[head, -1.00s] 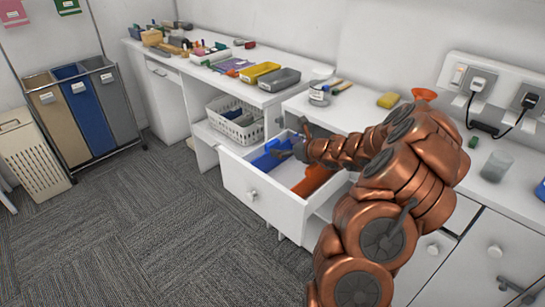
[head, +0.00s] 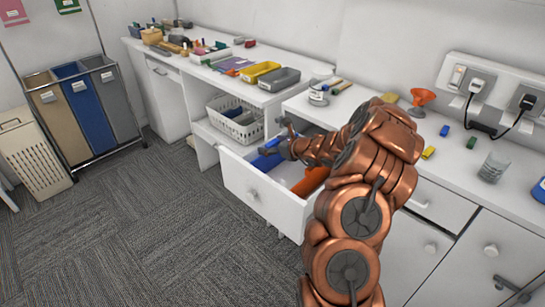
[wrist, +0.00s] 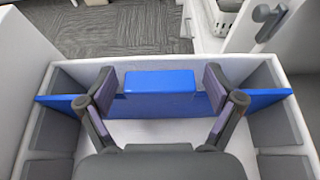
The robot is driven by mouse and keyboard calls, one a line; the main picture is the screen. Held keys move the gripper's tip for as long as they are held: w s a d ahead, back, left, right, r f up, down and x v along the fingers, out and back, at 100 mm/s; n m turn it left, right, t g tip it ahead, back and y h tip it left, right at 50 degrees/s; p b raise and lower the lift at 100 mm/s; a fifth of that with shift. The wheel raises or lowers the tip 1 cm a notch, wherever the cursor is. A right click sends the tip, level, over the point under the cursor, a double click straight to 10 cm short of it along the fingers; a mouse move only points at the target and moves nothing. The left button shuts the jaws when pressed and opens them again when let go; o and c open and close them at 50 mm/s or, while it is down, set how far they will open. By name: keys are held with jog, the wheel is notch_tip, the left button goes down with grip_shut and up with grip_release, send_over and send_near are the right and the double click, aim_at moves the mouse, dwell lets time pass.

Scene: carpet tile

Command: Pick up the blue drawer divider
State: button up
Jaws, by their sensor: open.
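The blue drawer divider (head: 265,162) stands across the inside of the open white drawer (head: 238,180). In the wrist view the blue divider (wrist: 262,98) spans the drawer near its front panel, with a thicker blue block at its middle. My gripper (head: 286,141) is over the drawer. In the wrist view my gripper (wrist: 160,86) is open, one finger near each end of the block, with gaps on both sides. The fingers hide small parts of the divider behind them. I cannot tell how high the fingertips are above it.
An orange-red piece (head: 312,180) lies deeper in the drawer, partly behind my arm. The white counter (head: 460,160) holds an orange funnel (head: 422,97), a glass (head: 494,167) and small blocks. A white basket (head: 236,122) stands on a shelf beyond the drawer.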

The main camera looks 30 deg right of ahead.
grip_shut()
dwell(0.8)
notch_tip(320, 180, up, 36)
jog(key=p, duration=1)
dwell(1.4)
jog(key=shift+a, duration=0.1)
